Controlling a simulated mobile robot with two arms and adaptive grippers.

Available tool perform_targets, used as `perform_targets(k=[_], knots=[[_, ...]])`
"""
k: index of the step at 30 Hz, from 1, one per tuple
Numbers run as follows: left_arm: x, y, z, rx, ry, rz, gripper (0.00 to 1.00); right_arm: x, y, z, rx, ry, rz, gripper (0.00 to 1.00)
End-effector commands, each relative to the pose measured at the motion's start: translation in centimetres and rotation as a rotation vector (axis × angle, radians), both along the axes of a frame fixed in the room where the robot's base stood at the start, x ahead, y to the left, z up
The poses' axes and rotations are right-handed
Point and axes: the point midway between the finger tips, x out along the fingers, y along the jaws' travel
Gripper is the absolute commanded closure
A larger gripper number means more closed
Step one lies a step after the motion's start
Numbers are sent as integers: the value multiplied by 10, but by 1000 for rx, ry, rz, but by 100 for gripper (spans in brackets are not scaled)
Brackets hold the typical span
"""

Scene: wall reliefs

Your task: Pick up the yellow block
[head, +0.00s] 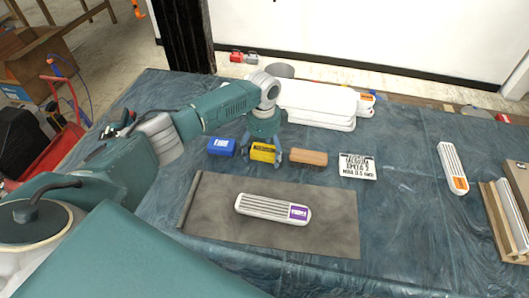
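The yellow block (262,153) lies on the dark blue cloth-covered table, between a blue block (221,147) on its left and a brown block (308,158) on its right. My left gripper (262,158) points down over the yellow block, with one finger on each side of it. The fingers are spread apart and look slightly clear of the block's sides; contact is hard to judge at this size. The gripper's body hides part of the block's far edge. My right gripper is not in view.
A dark grey mat (215,215) lies in front, with a white ridged piece with a purple label (272,208) on it. White rounded pieces (318,103) are stacked behind. A lettered white plate (357,167) is to the right. Wooden-framed pieces (503,215) stand at the right edge.

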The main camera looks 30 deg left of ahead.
Motion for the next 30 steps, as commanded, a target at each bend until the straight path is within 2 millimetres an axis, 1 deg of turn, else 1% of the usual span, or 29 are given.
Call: perform_targets(k=[1, 3, 5, 6, 14, 20, 23, 26, 30], knots=[[0, 0, 0, 0, 0, 0, 36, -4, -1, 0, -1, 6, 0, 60], [0, 0, 0, 0, 0, 0, 50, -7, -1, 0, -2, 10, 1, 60], [0, 0, 0, 0, 0, 0, 61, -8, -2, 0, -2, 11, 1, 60], [0, 0, 0, 0, 0, 0, 66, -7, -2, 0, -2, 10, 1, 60], [0, 0, 1, 0, 0, 0, 66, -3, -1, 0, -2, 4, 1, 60], [1, 0, 11, -1, -1, -1, 66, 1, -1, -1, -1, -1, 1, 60], [1, 0, 24, 0, -2, -1, 66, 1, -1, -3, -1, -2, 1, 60], [2, 0, 43, -2, -6, 0, 66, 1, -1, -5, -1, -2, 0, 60], [2, 0, 78, -2, -6, -1, 66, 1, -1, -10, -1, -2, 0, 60]])
